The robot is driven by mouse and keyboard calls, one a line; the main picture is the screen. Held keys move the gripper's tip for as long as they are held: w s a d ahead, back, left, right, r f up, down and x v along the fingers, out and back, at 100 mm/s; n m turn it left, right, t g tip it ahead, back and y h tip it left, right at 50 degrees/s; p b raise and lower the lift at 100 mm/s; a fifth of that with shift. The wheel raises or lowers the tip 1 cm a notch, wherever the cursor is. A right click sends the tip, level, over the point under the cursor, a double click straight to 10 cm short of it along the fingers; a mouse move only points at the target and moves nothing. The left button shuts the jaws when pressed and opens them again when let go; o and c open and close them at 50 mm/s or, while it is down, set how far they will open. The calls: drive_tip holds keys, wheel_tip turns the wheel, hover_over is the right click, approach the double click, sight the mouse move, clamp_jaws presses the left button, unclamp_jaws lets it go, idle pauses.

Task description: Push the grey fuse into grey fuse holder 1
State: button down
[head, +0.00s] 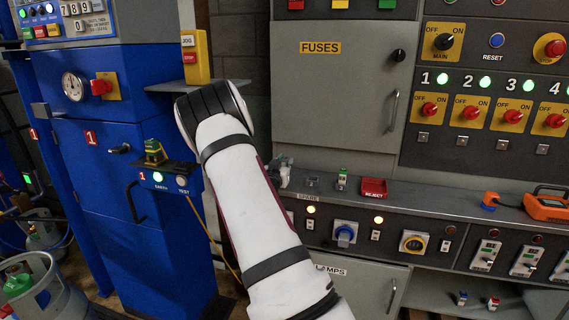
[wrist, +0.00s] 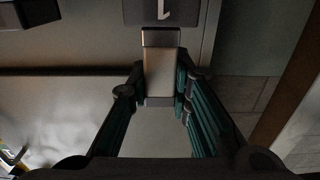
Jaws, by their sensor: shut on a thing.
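My gripper (wrist: 160,88) is shut on the grey fuse (wrist: 160,72), a pale block with dark end bands. The fingers close on its two sides in the wrist view. Just beyond the fuse's far end, at the top of that view, is a dark block (wrist: 132,13) with a white mark like a 1, seemingly grey fuse holder 1. I cannot tell whether fuse and block touch. In the head view my gripper (head: 284,172) shows beside my white arm, near the shelf's left end. The fuse and the holder cannot be made out there.
The grey FUSES cabinet (head: 340,100) is behind. The blue cabinet (head: 150,210) is left of my arm. An orange device (head: 545,207) lies far right.

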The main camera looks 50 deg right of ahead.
drive_tip(key=shift+f+b, duration=0.7)
drive_tip(key=shift+f, duration=0.2)
drive_tip(key=c, duration=1.4)
unclamp_jaws()
drive_tip(key=v, duration=1.2)
drive_tip(key=shift+w, duration=0.1)
